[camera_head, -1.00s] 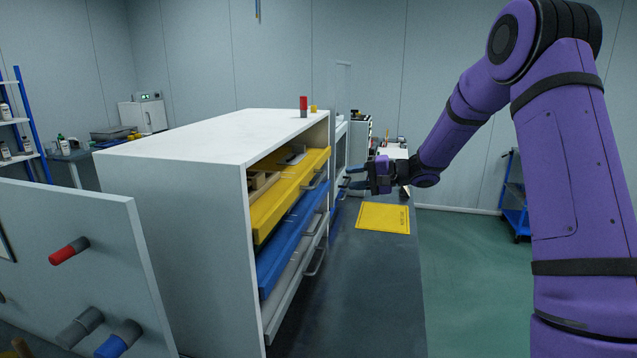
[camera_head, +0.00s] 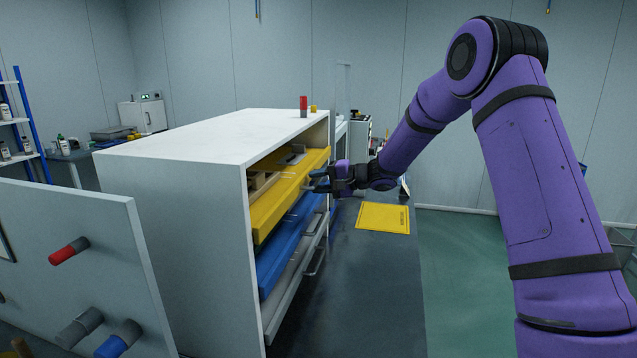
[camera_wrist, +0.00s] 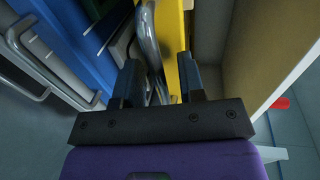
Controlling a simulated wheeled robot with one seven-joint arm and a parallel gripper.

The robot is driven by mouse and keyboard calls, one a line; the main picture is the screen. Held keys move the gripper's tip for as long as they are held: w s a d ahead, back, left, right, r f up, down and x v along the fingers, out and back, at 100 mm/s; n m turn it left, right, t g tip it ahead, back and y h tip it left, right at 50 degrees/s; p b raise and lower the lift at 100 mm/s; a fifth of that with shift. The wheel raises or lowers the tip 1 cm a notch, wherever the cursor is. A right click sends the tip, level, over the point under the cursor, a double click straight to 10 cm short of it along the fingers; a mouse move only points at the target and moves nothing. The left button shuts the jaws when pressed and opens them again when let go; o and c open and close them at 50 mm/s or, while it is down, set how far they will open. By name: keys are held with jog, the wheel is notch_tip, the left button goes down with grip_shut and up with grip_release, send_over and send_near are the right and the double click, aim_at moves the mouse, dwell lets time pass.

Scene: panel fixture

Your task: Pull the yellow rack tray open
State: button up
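The yellow rack tray (camera_head: 272,212) is the upper tray in the white cabinet and stands a little out of its front. Its inside and some contents show from above. My gripper (camera_head: 316,181) is at the far part of the tray's front, by its metal handle. In the wrist view my gripper (camera_wrist: 163,84) has its two dark fingers apart. The grey handle (camera_wrist: 149,45) runs between them, with the yellow tray front (camera_wrist: 175,30) close behind. I cannot tell whether either finger touches the handle.
A blue tray (camera_head: 272,262) and a grey tray (camera_head: 285,297) with handles lie below in the white cabinet (camera_head: 190,220). A red cylinder (camera_head: 303,105) stands on top. A panel with pegs (camera_head: 75,235) is at the left. A yellow mat (camera_head: 384,217) lies on the dark surface.

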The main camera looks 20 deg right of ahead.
grip_shut()
jog(key=f+v, duration=0.2)
jog(key=v, duration=1.1)
jog(key=d+f+v, duration=0.1)
jog(key=f+v, duration=0.2)
jog(key=v, duration=1)
jog(key=shift+s+f, duration=0.15)
jog(key=shift+s, duration=0.2)
grip_release()
jog(key=v, duration=1)
jog(key=shift+s+d, duration=0.2)
jog(key=shift+d, duration=0.15)
